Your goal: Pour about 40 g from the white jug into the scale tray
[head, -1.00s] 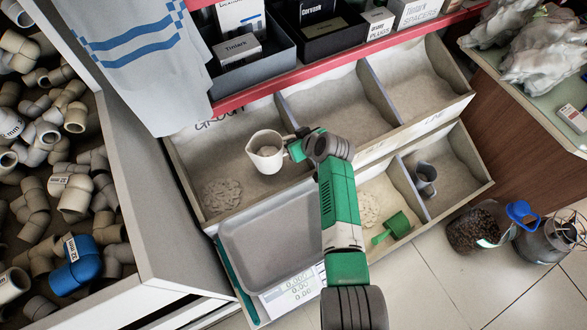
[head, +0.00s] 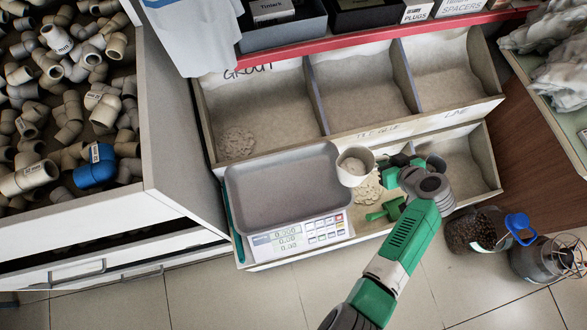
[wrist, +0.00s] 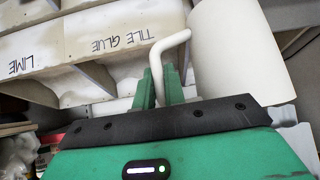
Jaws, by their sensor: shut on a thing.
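The white jug (head: 355,167) is at the right edge of the scale tray in the head view. It looks close to upright, and pale powder shows inside its mouth. My gripper (head: 384,164) is shut on its handle from the right. In the wrist view, the green fingers (wrist: 161,88) close on the handle, and the jug's white wall (wrist: 240,50) is to their right. The grey scale tray (head: 283,190) looks empty. It sits on the scale (head: 299,236), whose small digits I cannot read surely.
Bins marked grout (head: 262,110) and others line the back. A green scoop (head: 385,211) lies in a lower bin. A drawer of pipe fittings (head: 95,165) stands left. Jars (head: 475,230) stand on the floor at right.

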